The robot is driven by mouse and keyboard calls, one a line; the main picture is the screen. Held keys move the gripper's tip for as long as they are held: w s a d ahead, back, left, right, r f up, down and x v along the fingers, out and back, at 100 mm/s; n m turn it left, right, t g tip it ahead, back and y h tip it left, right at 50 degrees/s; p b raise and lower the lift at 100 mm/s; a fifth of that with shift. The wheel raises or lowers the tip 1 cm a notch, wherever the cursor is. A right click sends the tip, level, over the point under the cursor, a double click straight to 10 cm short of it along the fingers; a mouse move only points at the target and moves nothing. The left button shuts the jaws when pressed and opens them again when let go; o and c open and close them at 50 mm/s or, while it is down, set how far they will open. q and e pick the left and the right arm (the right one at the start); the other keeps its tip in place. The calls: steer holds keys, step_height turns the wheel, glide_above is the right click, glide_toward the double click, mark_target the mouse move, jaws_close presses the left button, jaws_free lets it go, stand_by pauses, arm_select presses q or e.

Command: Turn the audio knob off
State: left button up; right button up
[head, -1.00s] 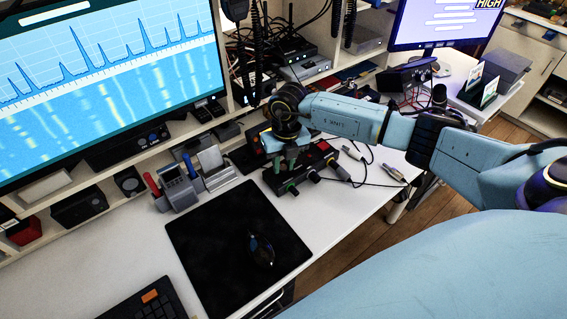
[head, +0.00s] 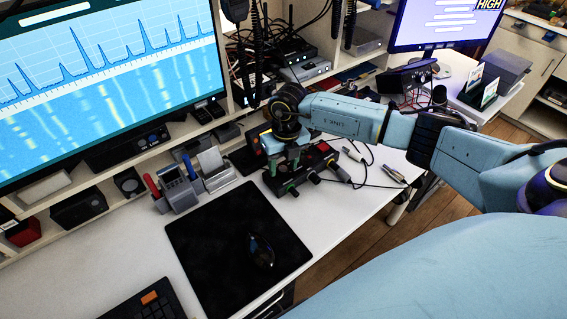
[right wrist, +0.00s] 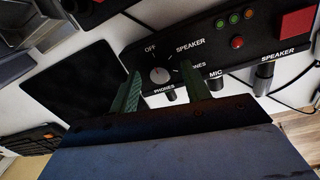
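The audio box (head: 315,163) is a black control box on the white desk. In the right wrist view its face (right wrist: 215,42) carries a round pale knob (right wrist: 159,75) with a small red mark. Labels OFF, SPEAKER and PHONES surround the knob; which one it points to is unclear. My right gripper (head: 291,160) is over the left part of the box. In the right wrist view its green fingers (right wrist: 161,70) are apart, one on each side of the knob; contact cannot be told. My left gripper is out of view.
A black mat (head: 215,240) with a mouse (head: 261,251) lies left of the box. A pen and card holder (head: 178,187) stands behind the mat. Loose cables (head: 360,160) lie to the right, near the desk edge. Shelves with radio gear rise behind.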

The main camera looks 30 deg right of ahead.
mark_target(286, 167)
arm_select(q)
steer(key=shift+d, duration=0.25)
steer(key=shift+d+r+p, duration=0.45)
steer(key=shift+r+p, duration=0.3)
arm_select(e)
step_height(286, 167, up, 13)
steer(key=shift+d+r, duration=0.2)
steer(key=shift+d, duration=0.2)
steer(key=shift+s, duration=0.1)
